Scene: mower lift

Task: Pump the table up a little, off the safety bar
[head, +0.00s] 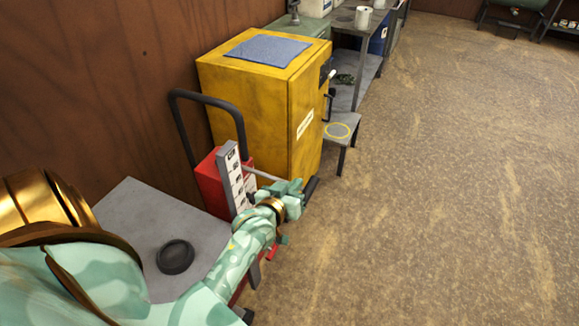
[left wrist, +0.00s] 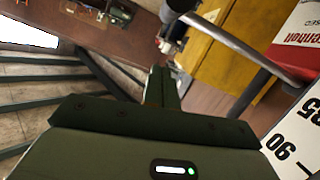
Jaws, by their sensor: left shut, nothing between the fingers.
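The lift's grey table top (head: 125,215) lies at the lower left in the head view, partly behind my left arm. A round black pad (head: 175,257) rests on it. A red housing (head: 209,182) with an upright grey scale (head: 232,180) stands at its far end. A grey rod (head: 262,174) runs from there behind my left gripper (head: 296,193), which is shut and empty. In the left wrist view a metal rod (left wrist: 235,48) with a black end passes beyond and right of the closed fingers (left wrist: 160,88), apart from them in the picture. The safety bar cannot be made out. My right gripper is out of view.
A black tube handle (head: 206,99) rises behind the red housing. A yellow cabinet (head: 250,105) with a blue mat (head: 268,50) stands just beyond. A low grey stool (head: 343,126) and a bench (head: 352,27) follow. The brown floor (head: 430,180) to the right is clear.

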